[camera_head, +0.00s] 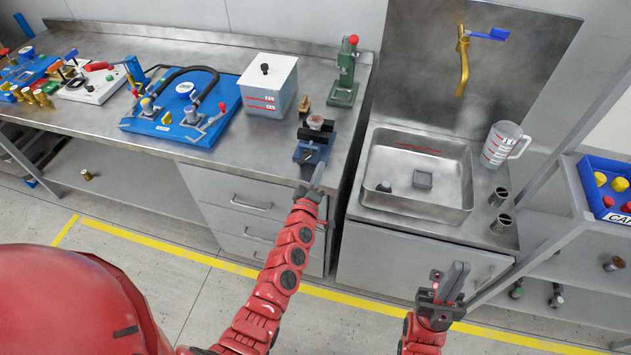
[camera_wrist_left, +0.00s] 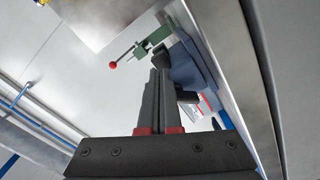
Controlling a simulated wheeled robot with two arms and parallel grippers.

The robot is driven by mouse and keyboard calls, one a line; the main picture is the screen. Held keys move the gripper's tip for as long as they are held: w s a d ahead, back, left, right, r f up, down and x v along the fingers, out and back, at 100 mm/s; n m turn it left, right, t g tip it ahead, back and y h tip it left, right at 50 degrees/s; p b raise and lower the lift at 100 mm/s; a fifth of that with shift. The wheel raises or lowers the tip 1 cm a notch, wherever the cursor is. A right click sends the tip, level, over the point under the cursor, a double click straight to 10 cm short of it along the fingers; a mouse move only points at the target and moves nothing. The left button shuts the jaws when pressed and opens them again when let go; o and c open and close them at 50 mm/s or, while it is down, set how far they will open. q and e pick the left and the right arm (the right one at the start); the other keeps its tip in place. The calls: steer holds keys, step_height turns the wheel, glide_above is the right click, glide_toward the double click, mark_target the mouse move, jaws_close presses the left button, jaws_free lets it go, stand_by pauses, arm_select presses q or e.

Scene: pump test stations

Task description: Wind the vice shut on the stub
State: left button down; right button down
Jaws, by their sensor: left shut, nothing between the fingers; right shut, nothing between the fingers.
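The vice (camera_head: 309,152), blue and dark grey, stands at the front edge of the steel bench. A round, reddish-grey piece, which looks like the stub (camera_head: 316,122), sits upright at its top. My left gripper (camera_head: 317,177) is shut and empty, just in front of the vice. In the left wrist view its closed fingers (camera_wrist_left: 158,90) lie beside the blue-grey vice (camera_wrist_left: 190,66); I cannot tell whether they touch. The vice's winding handle cannot be made out clearly. My right gripper (camera_head: 456,282) is shut and empty, in front of the sink cabinet, away from the vice.
A white lidded tank (camera_head: 268,88) and a green press with a red knob (camera_head: 345,75) stand behind the vice. A blue pump board (camera_head: 180,110) lies left. The sink (camera_head: 415,175) is right, with a measuring jug (camera_head: 500,145) beside it. Floor before the drawers is clear.

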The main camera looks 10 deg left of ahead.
arm_select(q)
steer(key=shift+w, duration=0.25)
steer(key=shift+a+b, duration=0.3)
steer(key=shift+a, duration=0.35)
stand_by(0.7)
steer(key=shift+f, duration=0.1)
stand_by(0.4)
steer(key=shift+a+f+b, duration=0.1)
steer(key=shift+f+b, duration=0.4)
steer(key=shift+b, duration=0.6)
steer(key=shift+a+f+b, duration=0.55)
steer(key=shift+f+b, duration=0.15)
steer(key=shift+b, duration=0.7)
